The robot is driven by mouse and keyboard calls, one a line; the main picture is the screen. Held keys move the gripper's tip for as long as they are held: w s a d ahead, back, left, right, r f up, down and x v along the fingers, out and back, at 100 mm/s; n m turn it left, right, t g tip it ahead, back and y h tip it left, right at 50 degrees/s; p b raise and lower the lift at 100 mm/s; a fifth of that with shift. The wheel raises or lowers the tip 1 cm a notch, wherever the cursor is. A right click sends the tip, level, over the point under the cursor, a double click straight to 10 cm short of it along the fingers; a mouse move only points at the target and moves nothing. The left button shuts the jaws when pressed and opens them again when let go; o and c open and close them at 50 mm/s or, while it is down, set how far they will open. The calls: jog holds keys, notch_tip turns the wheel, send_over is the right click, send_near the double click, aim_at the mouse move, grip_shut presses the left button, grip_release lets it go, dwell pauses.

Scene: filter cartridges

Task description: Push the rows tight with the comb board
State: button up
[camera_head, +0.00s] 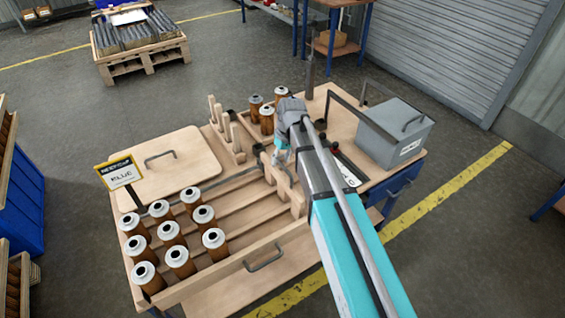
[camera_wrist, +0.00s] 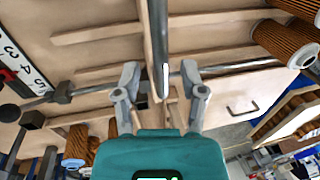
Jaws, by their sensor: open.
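The pale wooden comb board (camera_head: 285,187) stands on edge across the right end of the channelled wooden tray (camera_head: 222,262). Brown filter cartridges with white caps (camera_head: 171,233) stand in three rows at the tray's left end, apart from the board. My gripper (camera_head: 282,158) is above the board, partly hidden by my arm. In the wrist view my gripper (camera_wrist: 163,92) is open, one finger on each side of the board's upper part (camera_wrist: 149,45). I cannot tell whether the fingers touch it. A few cartridges (camera_wrist: 285,40) show at the right there.
Upright wooden pegs (camera_head: 225,128) and more cartridges (camera_head: 267,118) stand at the back. A grey box (camera_head: 396,132) is at the right. Bare channels lie between board and cartridges.

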jog(key=shift+f, duration=0.1)
dwell(0.3)
grip_shut()
jog(key=shift+d, duration=0.15)
